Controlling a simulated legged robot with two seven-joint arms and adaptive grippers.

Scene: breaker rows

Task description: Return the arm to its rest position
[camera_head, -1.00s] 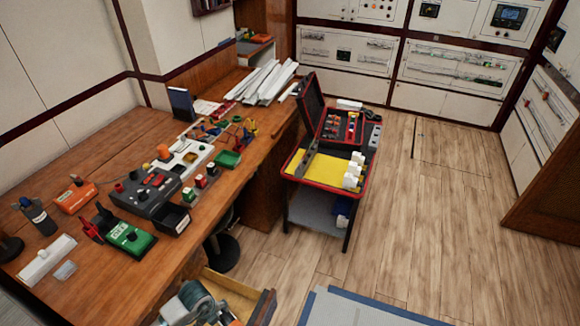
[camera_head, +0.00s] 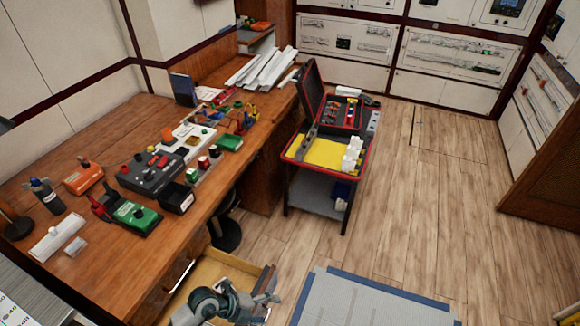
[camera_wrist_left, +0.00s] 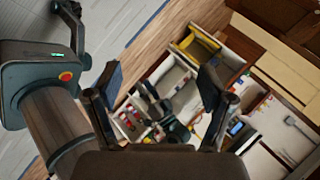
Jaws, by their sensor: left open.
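My left gripper (camera_head: 268,298) is at the bottom of the head view, over an open wooden drawer (camera_head: 185,287) below the workbench. In the left wrist view, the two dark fingers of my left gripper (camera_wrist_left: 160,88) stand wide apart with nothing between them. Past the fingers, lower down, lie an open drawer and several small items, blurred and tilted in that view. My right gripper does not clearly show in either view.
The workbench (camera_head: 105,265) on the left carries meters, boxes and tools. A small cart (camera_head: 318,190) with a yellow tray and an open case stands in the middle. A blue-edged grey mat (camera_head: 370,300) lies in front. Wooden floor on the right is clear.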

